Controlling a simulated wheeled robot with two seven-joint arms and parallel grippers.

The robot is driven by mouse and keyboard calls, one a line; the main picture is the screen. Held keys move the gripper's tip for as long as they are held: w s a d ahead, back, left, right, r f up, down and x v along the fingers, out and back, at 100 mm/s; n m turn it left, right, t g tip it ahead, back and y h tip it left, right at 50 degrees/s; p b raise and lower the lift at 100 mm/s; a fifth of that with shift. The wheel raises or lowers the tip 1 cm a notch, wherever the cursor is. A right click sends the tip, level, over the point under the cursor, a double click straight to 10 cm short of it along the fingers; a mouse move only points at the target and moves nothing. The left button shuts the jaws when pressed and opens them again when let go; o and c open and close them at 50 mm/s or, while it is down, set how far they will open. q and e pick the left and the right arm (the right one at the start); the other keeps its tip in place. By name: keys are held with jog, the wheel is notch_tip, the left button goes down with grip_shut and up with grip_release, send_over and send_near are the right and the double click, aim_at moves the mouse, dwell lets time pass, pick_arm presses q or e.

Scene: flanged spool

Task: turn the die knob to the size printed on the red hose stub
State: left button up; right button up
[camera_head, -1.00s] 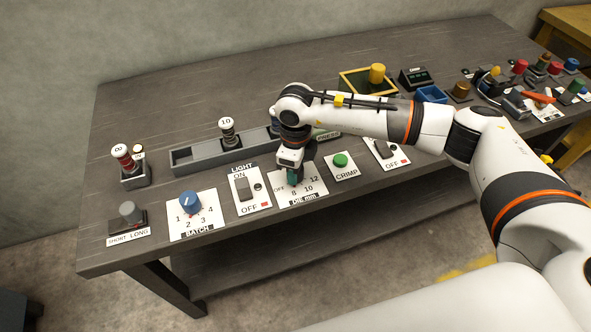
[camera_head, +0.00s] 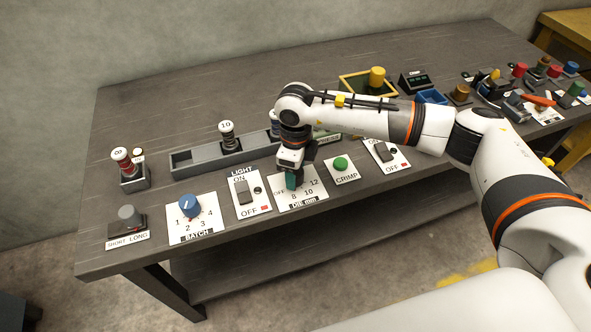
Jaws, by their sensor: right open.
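The red hose stub (camera_head: 123,163) stands upright in a dark holder at the left of the bench. Its white top carries a mark that looks like an 8. The teal die knob (camera_head: 291,182) sits on the white DIE mm plate (camera_head: 313,197), which reads OFF, 8, 10 and 12. My right gripper (camera_head: 292,178) points down at the die knob, with its jaws open around or right beside it. Gripper and knob overlap, so contact and the knob's exact pointing are hard to tell. My left gripper is out of view.
A LIGHT switch (camera_head: 243,191) and blue BATCH knob (camera_head: 189,206) lie left of the die plate. The green CRIMP button (camera_head: 340,163) is close on its right. A grey rack (camera_head: 203,165) with stubs stands behind. My right arm spans the bench's right part.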

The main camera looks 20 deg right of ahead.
notch_tip(320, 180, up, 11)
jog(key=b, duration=0.1)
jog(key=shift+r+b, duration=0.2)
jog(key=shift+b, duration=0.1)
